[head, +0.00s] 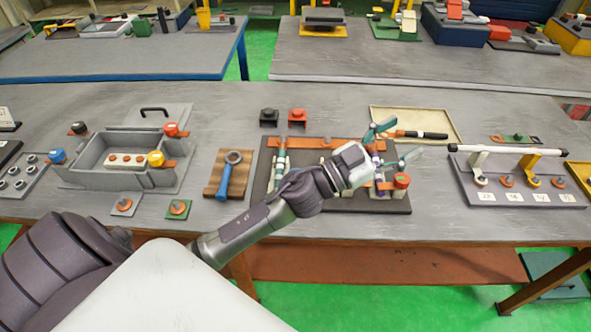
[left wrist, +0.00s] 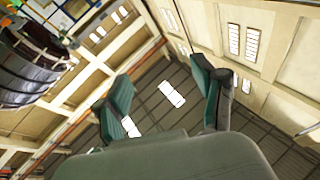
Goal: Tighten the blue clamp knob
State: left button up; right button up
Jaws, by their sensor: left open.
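The blue clamp knob (head: 57,156) sits at the left corner of a grey open box fixture (head: 92,165), on the left of the table in the head view. Black (head: 78,127), red (head: 171,129) and yellow (head: 156,158) knobs sit around the same box. My left gripper (head: 394,145) is open and empty, over the right part of a dark board, far to the right of the blue knob. Its spread teal fingers also show in the left wrist view (left wrist: 163,98), with only the building's ceiling and walls behind them. My right gripper is not in view.
My left arm crosses in front of the dark board (head: 330,205), which holds several upright parts. A blue-handled wrench (head: 224,180) lies on a brown board between it and the box. A beige tray (head: 445,113) and a barred rack (head: 510,190) stand right.

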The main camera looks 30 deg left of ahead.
pick_arm(q)
jog(key=s+d+r+m+g+h, duration=0.1)
jog(key=d+r+m+g+h, duration=0.1)
jog(key=d+m+g+h, duration=0.25)
jog(key=n+g+y, duration=0.2)
jog(key=g+y, duration=1.2)
jog(key=y, duration=0.3)
send_over(296, 171)
notch_tip(296, 171, down, 8)
jog(key=f, duration=0.2)
jog(key=f+b, duration=0.1)
jog(key=f, duration=0.2)
jog(key=s+f, duration=0.1)
jog(key=f, duration=0.2)
jog(key=shift+d, duration=0.3)
jog(key=shift+w+a+f+p, duration=0.1)
jog(key=shift+f+p, duration=0.3)
jog(key=shift+f, duration=2.5)
